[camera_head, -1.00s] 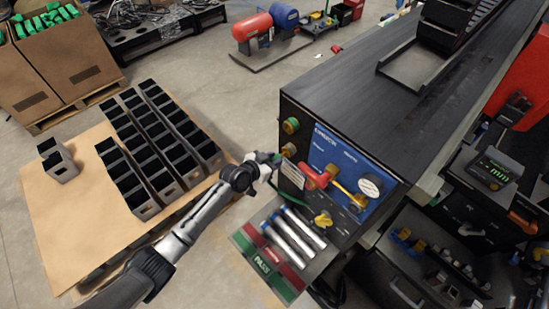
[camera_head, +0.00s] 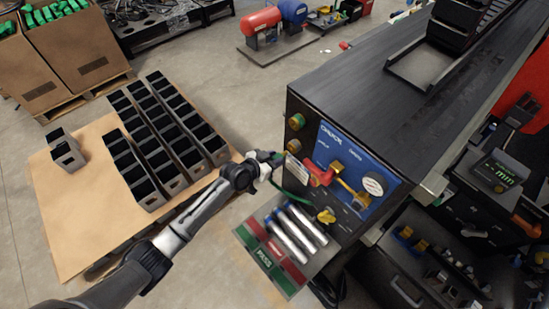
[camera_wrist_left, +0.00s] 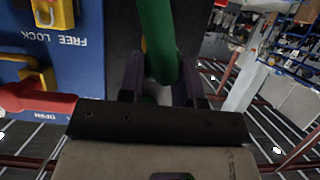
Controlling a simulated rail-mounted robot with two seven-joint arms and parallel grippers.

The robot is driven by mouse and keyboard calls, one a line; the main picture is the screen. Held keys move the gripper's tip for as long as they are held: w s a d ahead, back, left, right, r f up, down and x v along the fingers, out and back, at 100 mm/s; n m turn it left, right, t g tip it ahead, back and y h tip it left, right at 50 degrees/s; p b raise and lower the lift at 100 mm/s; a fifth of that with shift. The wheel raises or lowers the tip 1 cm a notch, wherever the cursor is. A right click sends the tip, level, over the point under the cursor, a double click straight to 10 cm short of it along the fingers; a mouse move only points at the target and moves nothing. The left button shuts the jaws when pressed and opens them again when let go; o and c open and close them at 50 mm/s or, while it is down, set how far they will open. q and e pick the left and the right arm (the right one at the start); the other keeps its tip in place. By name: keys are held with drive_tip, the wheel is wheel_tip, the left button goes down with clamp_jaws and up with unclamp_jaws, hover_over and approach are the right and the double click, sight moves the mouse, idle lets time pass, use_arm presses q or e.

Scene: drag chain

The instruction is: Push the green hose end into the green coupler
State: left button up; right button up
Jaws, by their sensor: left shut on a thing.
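My left gripper (camera_head: 278,159) is at the left side of the black test cabinet, below its two round side fittings. In the left wrist view its fingers (camera_wrist_left: 160,82) are shut around the green hose (camera_wrist_left: 157,40), which runs up out of the picture between them. In the head view a thin green length of the hose (camera_head: 291,195) hangs below the gripper. The upper fitting (camera_head: 297,121) looks greenish and is probably the green coupler; the lower fitting (camera_head: 294,145) looks brass. The hose's end cannot be made out. My right gripper is not in view.
The blue panel (camera_head: 345,165) carries a red lever (camera_head: 317,178), yellow parts and a gauge (camera_head: 373,184). Silver cylinders (camera_head: 296,232) lie on a tray with a green PASS label (camera_head: 265,258). Black bins (camera_head: 165,140) stand on the board at left.

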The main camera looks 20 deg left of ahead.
use_arm(q)
drive_tip(key=shift+s+a+p, duration=0.3)
drive_tip(key=shift+s+a, duration=0.05)
drive_tip(key=shift+s, duration=0.4)
drive_tip(key=shift+s+a+p, duration=0.3)
drive_tip(key=shift+s+a, duration=0.05)
drive_tip(key=shift+s, duration=0.35)
drive_tip(key=shift+s+a+p, duration=0.3)
drive_tip(key=shift+s+a, duration=0.05)
drive_tip(key=shift+s, duration=0.4)
drive_tip(key=o, duration=0.5)
clamp_jaws()
wheel_tip(320, 180, up, 13)
drive_tip(key=p, duration=1)
